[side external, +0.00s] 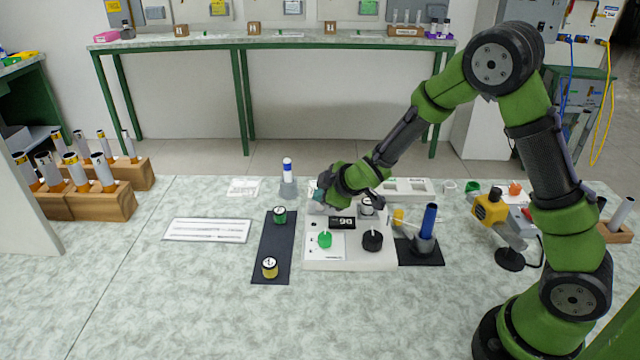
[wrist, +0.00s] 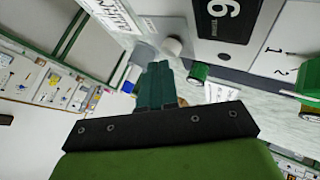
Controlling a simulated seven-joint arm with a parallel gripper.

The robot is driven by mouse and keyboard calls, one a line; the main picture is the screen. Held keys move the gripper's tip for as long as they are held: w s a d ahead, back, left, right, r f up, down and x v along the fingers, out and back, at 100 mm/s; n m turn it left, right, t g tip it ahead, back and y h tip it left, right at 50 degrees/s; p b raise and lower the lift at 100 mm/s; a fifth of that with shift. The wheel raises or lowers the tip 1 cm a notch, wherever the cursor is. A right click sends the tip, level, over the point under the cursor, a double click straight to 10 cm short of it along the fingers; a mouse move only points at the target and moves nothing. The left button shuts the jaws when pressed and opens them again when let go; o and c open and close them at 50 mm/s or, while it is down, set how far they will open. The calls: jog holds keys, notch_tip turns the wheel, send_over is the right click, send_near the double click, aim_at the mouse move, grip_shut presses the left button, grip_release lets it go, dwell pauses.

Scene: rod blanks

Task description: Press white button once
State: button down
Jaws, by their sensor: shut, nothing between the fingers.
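The white control box (side external: 375,261) stands on the bench, with a dark display (side external: 342,222) on it. In the wrist view the display (wrist: 226,22) shows at the top. A short pale cylinder (wrist: 172,47), which looks like the white button, stands by the box's edge, just beyond my fingertips. My gripper (wrist: 157,68) is shut and empty, its teal fingers close together. In the side view my gripper (side external: 320,196) is low over the back left part of the box and hides what is under it. I cannot tell whether the fingertips touch the button.
A green knob (side external: 325,240) and a black knob (side external: 372,240) stand on the box's front. A dark mat (side external: 273,247) with two capped pieces lies to the left. A blue rod (side external: 429,220) stands upright to the right. A white-and-blue tube (side external: 287,171) stands behind.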

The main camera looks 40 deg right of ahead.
jog(key=shift+f, duration=0.5)
dwell(0.6)
jog(key=shift+r, duration=0.95)
jog(key=shift+r, duration=2.5)
